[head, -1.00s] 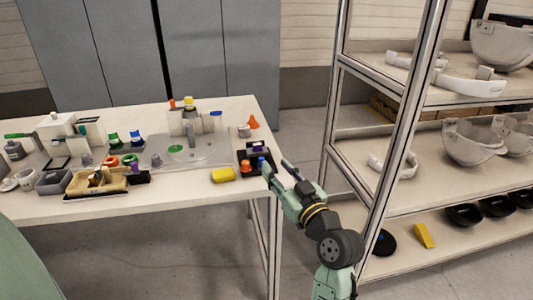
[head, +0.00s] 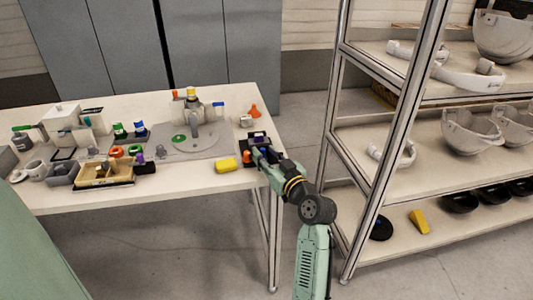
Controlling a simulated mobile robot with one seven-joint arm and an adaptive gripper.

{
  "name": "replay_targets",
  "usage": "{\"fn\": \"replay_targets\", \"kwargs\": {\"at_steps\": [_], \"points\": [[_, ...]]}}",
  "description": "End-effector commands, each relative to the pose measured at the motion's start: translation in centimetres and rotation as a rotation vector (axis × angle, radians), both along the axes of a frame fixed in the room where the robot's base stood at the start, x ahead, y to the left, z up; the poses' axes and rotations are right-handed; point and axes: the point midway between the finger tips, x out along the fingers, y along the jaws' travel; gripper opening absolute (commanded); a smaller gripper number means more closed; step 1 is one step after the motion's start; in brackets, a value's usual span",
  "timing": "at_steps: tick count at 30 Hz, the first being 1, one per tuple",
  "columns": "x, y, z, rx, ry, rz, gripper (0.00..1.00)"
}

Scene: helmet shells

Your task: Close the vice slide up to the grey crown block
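A small black fixture (head: 258,138) stands at the right end of the table, with an orange knob (head: 247,158) at its front left. It looks like the vice, but its slide and jaws are too small to tell apart. I cannot pick out the grey crown block for certain; my gripper may cover part of it. My gripper (head: 263,154) is over the front of this fixture, with its fingers among the fixture's parts. Whether it touches anything, and how wide its fingers stand, is too small to tell.
A yellow block (head: 226,165) lies just left of the fixture. A grey plate (head: 200,146) with posts, a tan tray (head: 95,181) and several small parts fill the table further left. A metal shelf rack (head: 373,160) with helmet shells stands close to my arm's right.

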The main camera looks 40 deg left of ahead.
Motion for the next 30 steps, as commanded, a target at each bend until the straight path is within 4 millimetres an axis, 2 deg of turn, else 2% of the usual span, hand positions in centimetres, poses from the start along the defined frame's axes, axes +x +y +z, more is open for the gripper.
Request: {"fn": "replay_targets", "kwargs": {"at_steps": [6, 21, 30], "points": [[-0.01, 0.0, 0.0, 0.001, 0.0, 0.0, 0.33], [0.11, -0.13, 0.03, 0.001, 0.0, -0.003, 0.0], [0.23, -0.25, 0.04, 0.001, -0.002, -0.007, 0.0]]}}
